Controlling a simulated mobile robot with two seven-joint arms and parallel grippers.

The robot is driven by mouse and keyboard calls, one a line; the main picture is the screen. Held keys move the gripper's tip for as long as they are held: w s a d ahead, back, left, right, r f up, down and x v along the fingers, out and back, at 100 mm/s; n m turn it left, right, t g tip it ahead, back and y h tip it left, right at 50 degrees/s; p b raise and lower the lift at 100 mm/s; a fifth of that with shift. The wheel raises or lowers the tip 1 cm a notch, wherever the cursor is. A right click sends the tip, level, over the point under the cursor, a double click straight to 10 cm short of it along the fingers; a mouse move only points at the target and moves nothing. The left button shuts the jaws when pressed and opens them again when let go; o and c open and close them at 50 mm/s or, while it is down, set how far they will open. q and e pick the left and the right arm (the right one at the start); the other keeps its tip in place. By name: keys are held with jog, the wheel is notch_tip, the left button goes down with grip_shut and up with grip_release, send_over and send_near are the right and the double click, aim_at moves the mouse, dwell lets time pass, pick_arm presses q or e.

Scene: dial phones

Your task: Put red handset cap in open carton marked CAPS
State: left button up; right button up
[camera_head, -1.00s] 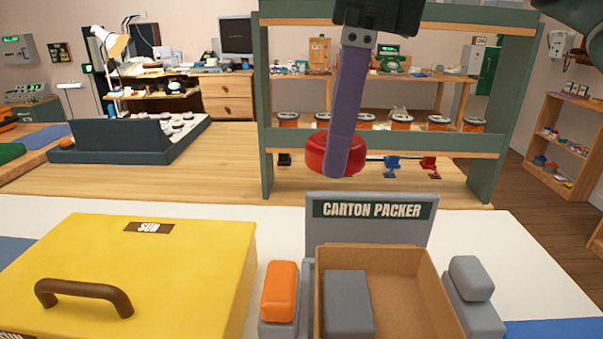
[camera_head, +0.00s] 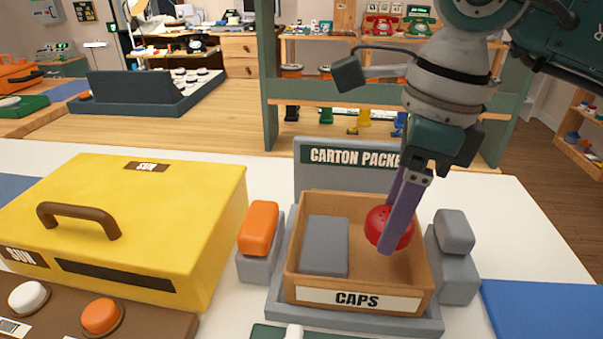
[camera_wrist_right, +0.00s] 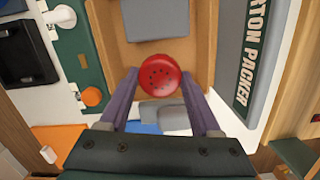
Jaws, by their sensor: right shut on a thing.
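The red handset cap (camera_head: 389,228) is round with small holes in its face. My right gripper (camera_head: 393,225) is shut on it, with purple fingers on either side. In the head view the cap shows over the right part of the open carton (camera_head: 291,260), whose front label reads CAPS. In the right wrist view the cap (camera_wrist_right: 159,75) sits between the fingertips, with the carton's brown inside (camera_wrist_right: 184,53) behind it. I cannot tell whether the cap touches the carton floor. A grey block (camera_head: 324,245) fills the carton's left part. My left gripper is not in view.
The carton stands in a grey CARTON PACKER stand (camera_head: 345,180). An orange-topped block (camera_head: 258,228) is left of it, and a grey block (camera_head: 455,232) right of it. A yellow SUN box (camera_head: 190,215) takes the left. A blue mat (camera_head: 540,310) lies at the lower right.

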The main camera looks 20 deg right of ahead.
aim_at(381, 263)
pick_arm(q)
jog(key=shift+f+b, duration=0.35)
pick_arm(e)
notch_tip(381, 263, down, 5)
jog(key=shift+f, duration=0.1)
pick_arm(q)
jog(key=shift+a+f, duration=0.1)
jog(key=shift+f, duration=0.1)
pick_arm(e)
jog(key=o, duration=1.3)
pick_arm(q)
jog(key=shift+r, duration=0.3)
pick_arm(e)
jog(key=shift+o, duration=0.2)
jog(key=shift+r, duration=0.45)
pick_arm(q)
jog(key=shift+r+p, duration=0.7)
jog(key=shift+p, duration=0.15)
pick_arm(e)
jog(key=r, duration=0.7)
jog(key=s+d+r, duration=0.1)
jog(key=r, duration=0.2)
jog(key=shift+r, duration=0.65)
